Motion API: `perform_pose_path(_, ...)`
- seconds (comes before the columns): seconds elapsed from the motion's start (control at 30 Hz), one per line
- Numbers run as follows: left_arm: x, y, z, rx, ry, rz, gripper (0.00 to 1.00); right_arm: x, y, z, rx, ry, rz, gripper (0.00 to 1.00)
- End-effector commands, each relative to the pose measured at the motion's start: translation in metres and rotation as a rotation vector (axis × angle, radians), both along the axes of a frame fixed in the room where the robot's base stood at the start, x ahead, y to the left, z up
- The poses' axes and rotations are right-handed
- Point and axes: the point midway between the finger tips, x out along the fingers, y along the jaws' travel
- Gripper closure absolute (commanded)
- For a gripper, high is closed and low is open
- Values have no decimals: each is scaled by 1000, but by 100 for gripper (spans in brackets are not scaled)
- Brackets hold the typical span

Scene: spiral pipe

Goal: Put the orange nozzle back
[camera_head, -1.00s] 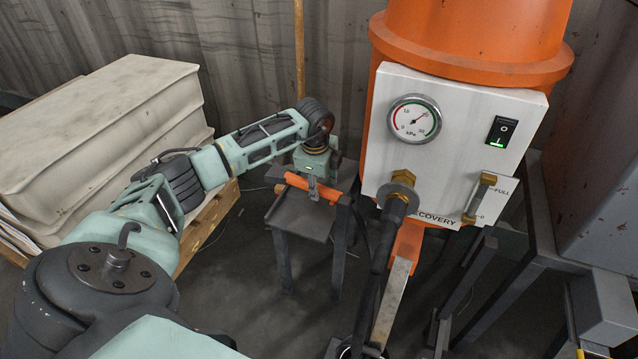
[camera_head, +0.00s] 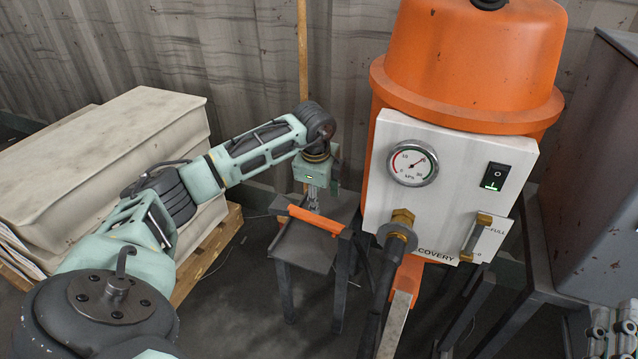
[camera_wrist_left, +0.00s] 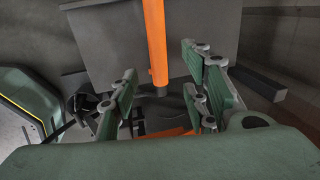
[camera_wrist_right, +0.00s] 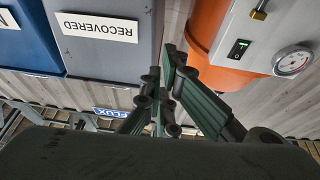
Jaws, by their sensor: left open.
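The orange nozzle (camera_head: 314,220) is a slim orange bar lying across the far side of a small dark stand (camera_head: 304,248). My left gripper (camera_head: 312,205) points down just above the bar, open, with a small gap between them. In the left wrist view the orange bar (camera_wrist_left: 157,45) runs down towards the gap between the open fingers of my left gripper (camera_wrist_left: 160,90). My right gripper (camera_wrist_right: 163,62) has its fingertips close together with nothing visible between them. Part of it shows at the lower right corner of the head view (camera_head: 612,330).
An orange machine (camera_head: 465,80) with a white panel (camera_head: 450,165), gauge and black hose (camera_head: 381,280) stands right of the small stand. A pale stack (camera_head: 120,150) on a wooden pallet (camera_head: 205,245) stands left. The right wrist view shows a grey bin labelled RECOVERED (camera_wrist_right: 105,55).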

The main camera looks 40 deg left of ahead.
Motion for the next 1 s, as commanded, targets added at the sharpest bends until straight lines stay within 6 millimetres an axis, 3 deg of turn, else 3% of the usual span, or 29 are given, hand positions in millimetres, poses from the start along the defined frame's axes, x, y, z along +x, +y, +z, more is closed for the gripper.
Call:
perform_pose_path(0.2, -4, -2, 25, 0, 0, 0, 57, 9, -3, -35, -49, 181, -11, 100)
perform_pose_path(0.4, -6, -3, 33, 0, 0, -1, 57, 10, -4, -51, -69, 254, -15, 100)
perform_pose_path(1.0, -7, -3, 34, 0, 0, 0, 57, 10, -4, -53, -71, 263, -15, 100)
